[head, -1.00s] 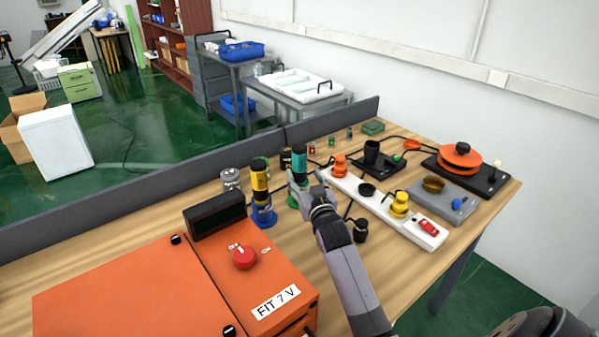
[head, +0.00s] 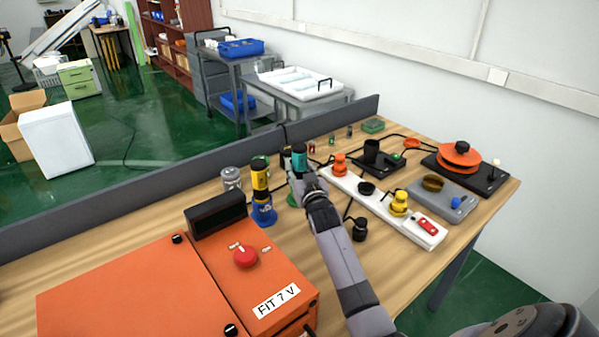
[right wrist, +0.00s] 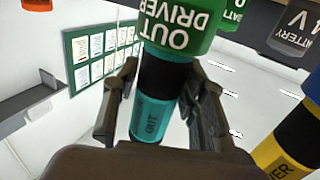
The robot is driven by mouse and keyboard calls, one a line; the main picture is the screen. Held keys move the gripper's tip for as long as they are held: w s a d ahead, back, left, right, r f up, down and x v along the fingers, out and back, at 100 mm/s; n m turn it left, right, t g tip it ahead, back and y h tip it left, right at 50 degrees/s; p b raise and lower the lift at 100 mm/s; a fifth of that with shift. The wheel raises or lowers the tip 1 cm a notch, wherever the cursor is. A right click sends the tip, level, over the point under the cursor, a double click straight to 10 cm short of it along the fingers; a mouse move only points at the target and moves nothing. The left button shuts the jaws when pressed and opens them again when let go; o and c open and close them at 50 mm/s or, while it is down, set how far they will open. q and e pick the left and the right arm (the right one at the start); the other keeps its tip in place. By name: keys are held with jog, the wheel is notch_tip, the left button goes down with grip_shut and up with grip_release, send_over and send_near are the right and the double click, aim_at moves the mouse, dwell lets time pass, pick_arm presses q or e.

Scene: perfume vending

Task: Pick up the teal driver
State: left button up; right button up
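The teal driver (head: 299,157) stands upright in its green base (head: 293,198) on the table. In the right wrist view the driver (right wrist: 158,108) lies between my fingers, with its black band and the green base marked OUT DRIVER (right wrist: 180,28) above. My right gripper (head: 303,180) has reached the driver from the front and partly hides it. In the wrist view the fingers of the right gripper (right wrist: 160,100) stand on both sides of the driver, with a narrow gap visible, so they look open around it. My left gripper is not in view.
A yellow driver (head: 260,178) in a blue base (head: 264,214) stands close on the left, beside a grey can (head: 231,178). A white strip (head: 377,205) with coloured parts lies to the right. An orange box (head: 130,290) fills the front left.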

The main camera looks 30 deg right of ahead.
grip_shut()
jog(key=shift+r, duration=0.1)
dwell(0.4)
